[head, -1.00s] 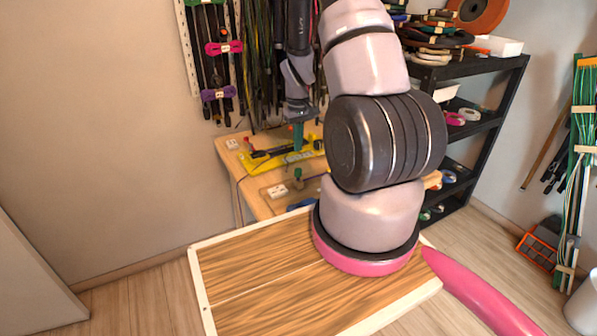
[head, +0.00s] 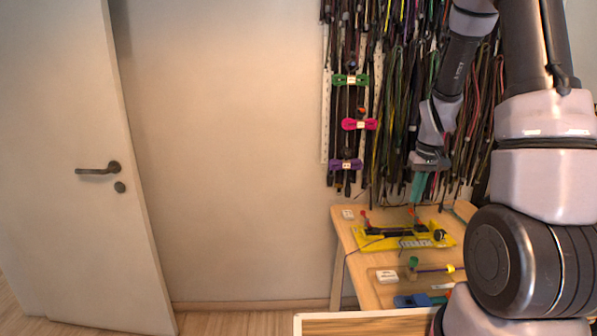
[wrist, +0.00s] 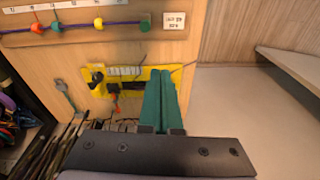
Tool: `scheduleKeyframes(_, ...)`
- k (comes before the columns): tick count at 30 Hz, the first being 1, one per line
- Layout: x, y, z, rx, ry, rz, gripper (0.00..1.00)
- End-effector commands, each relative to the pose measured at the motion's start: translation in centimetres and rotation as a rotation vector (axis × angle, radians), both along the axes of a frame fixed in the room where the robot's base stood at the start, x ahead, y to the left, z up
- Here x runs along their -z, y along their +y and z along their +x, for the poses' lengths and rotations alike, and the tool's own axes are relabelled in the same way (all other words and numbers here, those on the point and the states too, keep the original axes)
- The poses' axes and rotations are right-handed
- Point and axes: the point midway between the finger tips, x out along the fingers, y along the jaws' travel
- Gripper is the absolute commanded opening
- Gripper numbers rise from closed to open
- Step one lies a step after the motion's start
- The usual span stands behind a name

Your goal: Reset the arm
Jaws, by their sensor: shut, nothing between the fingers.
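My gripper (head: 418,188) hangs above the wooden workbench (head: 350,262), in front of the cords on the wall. Its teal fingers are together with nothing between them. In the wrist view my gripper (wrist: 161,90) points at the yellow tool (wrist: 130,73) on the bench, with a gap that I cannot measure. My arm reaches in from the right of the head view and is bent downward at the wrist.
The yellow tool (head: 408,237) lies on the bench near a blue item (head: 412,301) and a white label block (head: 387,277). Hanging cords (head: 390,110) cover the wall behind. A white door (head: 70,160) stands at the left; the wall between is bare.

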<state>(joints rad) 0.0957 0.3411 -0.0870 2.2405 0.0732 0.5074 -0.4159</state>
Motion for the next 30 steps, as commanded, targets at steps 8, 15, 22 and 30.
scheduleKeyframes(8, -12.6, 4.0, -3.8, 0.100, -0.165, 0.068, 0.00)
scheduleKeyframes(15, -20.6, 7.0, -9.7, 0.175, -0.289, 0.138, 0.00)
scheduleKeyframes(22, -25.3, 9.2, -16.1, 0.235, -0.391, 0.210, 0.00)
scheduleKeyframes(30, -26.8, 10.2, -19.8, 0.269, -0.439, 0.252, 0.00)
